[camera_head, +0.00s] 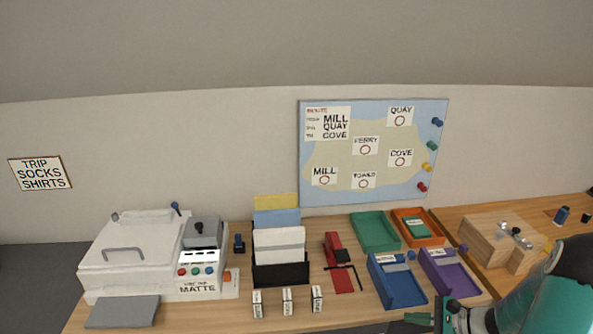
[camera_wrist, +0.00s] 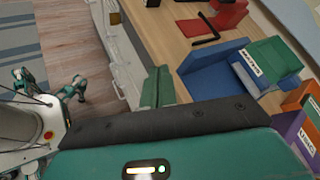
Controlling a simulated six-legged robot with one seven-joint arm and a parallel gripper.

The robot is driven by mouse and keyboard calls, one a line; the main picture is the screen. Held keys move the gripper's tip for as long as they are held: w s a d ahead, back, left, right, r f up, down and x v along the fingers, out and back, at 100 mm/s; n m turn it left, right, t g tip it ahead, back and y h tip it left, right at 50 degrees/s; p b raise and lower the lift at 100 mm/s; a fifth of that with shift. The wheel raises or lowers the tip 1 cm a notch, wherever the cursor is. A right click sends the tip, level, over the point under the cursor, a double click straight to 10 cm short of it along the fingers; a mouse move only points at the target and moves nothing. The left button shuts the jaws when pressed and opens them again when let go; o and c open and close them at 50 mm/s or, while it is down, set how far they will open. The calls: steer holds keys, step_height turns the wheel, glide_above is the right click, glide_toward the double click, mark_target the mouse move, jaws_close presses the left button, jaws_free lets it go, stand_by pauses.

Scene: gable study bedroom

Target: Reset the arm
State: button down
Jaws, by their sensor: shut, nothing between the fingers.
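My gripper (camera_head: 437,318) is low at the bottom right of the head view, at the table's front edge, in front of the purple tray (camera_head: 455,284). In the wrist view its two green fingers (camera_wrist: 157,78) lie together, with nothing seen between them. It is shut and empty. The teal arm behind it bends in from the right edge of the head view. The blue tray (camera_head: 404,291) stands just left of and beyond my gripper; it also shows in the wrist view (camera_wrist: 205,68).
Green (camera_head: 366,234) and orange (camera_head: 428,217) trays stand behind. A red tool (camera_head: 341,278), a black file holder (camera_head: 280,274) and a white machine (camera_head: 130,255) stand further left. A wooden block (camera_head: 487,238) is at right.

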steer(key=s+a+r+n+h, duration=0.3)
steer(key=s+a+r+n, duration=0.2)
steer(key=r, duration=0.4)
steer(key=s+a+r+n+g+h, duration=0.1)
steer(key=s+a+r+n+h, duration=0.3)
steer(key=r, duration=0.5)
steer(key=s+a+r+n+h, duration=0.3)
steer(key=s+a+r+n, duration=0.5)
steer(key=a+r+n, duration=0.1)
steer(key=shift+s+a+n, duration=0.25)
steer(key=shift+n, duration=0.05)
